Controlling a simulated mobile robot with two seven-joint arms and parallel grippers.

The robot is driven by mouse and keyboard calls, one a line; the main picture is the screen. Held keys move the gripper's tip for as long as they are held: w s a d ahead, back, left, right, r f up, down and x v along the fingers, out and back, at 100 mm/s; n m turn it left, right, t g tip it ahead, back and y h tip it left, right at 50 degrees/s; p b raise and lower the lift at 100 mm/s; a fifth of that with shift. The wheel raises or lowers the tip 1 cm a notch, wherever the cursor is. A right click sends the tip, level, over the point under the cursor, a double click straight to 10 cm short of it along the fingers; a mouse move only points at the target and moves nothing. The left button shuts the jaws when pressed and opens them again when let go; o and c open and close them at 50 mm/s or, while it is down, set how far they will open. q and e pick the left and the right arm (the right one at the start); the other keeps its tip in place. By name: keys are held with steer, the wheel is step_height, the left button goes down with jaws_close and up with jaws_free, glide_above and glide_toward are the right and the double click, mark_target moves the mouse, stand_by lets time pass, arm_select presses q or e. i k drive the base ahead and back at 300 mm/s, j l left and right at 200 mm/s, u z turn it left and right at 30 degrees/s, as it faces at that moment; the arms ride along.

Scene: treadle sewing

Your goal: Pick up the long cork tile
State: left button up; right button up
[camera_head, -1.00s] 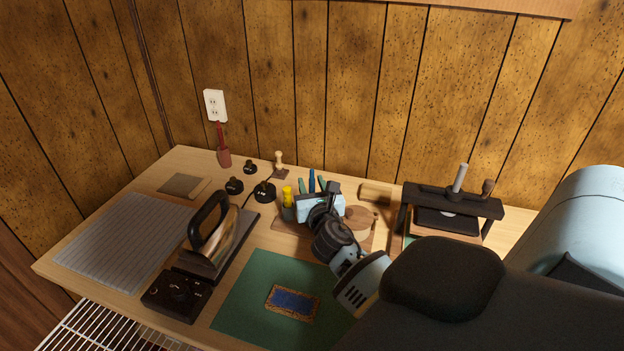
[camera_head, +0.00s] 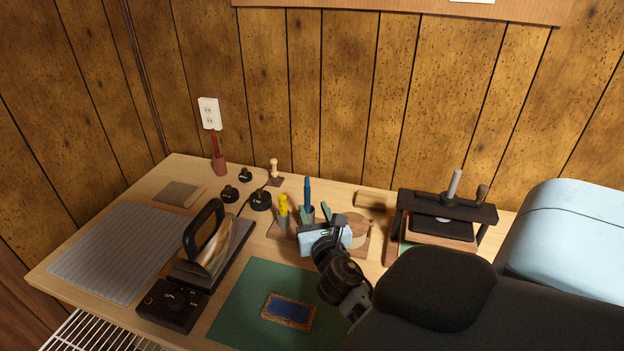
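A flat rectangular piece with a speckled tan, cork-like border and a blue middle (camera_head: 289,311) lies on the green mat (camera_head: 238,318). I cannot tell for sure whether it is the long cork tile; no other long cork piece shows clearly. My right gripper (camera_head: 327,226) reaches in from the right over the front of the wooden pen tray (camera_head: 281,231), behind and above the bordered piece and apart from it. Its fingers are small and partly hidden by its light-blue body, so their opening is unclear. My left gripper is not in view.
A black iron (camera_head: 207,245) on its stand is left of the mat. A grey ribbed mat (camera_head: 115,250) lies at the left. A dark press frame (camera_head: 447,206) stands at the back right. Several black-topped weights and a stamp stand behind. The mat around the bordered piece is clear.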

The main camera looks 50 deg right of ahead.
mark_target(287, 311)
steer(key=k+j, duration=0.75)
steer(key=j, duration=0.25)
